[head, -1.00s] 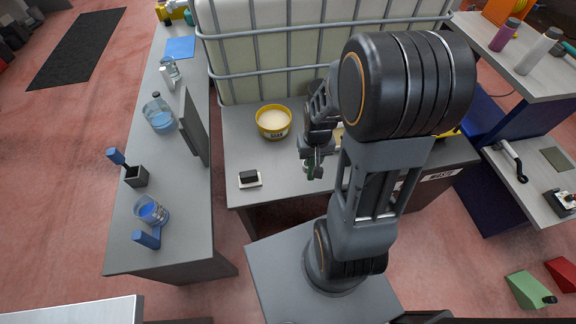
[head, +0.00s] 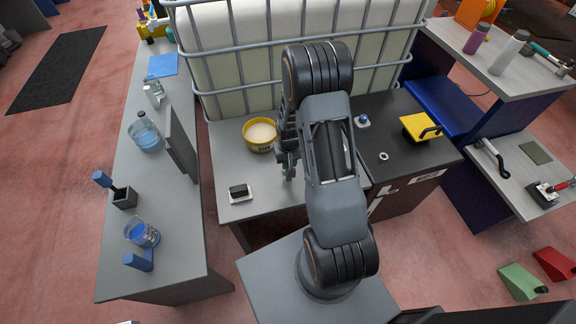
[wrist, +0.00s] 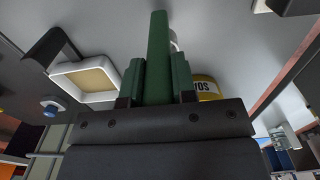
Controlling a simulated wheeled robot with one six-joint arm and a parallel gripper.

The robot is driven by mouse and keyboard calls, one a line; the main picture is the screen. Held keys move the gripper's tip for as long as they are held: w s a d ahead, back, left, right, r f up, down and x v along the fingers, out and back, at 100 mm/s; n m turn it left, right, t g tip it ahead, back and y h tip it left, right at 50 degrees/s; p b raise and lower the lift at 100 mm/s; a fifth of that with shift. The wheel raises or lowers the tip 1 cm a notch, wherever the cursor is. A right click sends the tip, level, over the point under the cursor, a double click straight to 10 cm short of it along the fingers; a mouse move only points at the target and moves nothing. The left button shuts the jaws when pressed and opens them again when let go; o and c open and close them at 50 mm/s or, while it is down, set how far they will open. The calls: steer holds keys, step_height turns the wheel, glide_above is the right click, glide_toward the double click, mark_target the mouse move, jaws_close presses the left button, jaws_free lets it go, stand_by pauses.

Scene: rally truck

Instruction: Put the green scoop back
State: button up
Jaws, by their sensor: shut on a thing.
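My gripper (head: 288,168) is above the grey counter, to the right of and a little nearer than the yellow tub. In the wrist view my gripper (wrist: 157,80) is shut on a green bar, the green scoop (wrist: 158,45), with a green pad on either side of it. The rest of the scoop is hidden or out of frame. The yellow tub (head: 260,136), filled with pale stuff, stands on the counter and shows partly behind the gripper in the wrist view (wrist: 207,88). A white-rimmed tray (wrist: 88,82) with a beige inside shows left of the gripper there.
A small white tray with a black block (head: 238,192) lies on the counter's left front. A blue knob (head: 363,120) and a yellow dustpan-like thing (head: 415,127) are on the dark cabinet to the right. A caged white tank (head: 240,60) stands behind. A grey panel (head: 180,145) stands on the left bench.

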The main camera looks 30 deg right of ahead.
steer(key=shift+w+d+f+p, duration=0.1)
steer(key=shift+w+f+p, duration=0.15)
steer(key=shift+f, duration=0.8)
steer(key=shift+w+f+p, duration=0.1)
steer(key=shift+w+f, duration=0.1)
steer(key=shift+f, duration=0.85)
steer(key=shift+f, duration=0.2)
steer(key=o, duration=0.9)
steer(key=shift+r, duration=0.1)
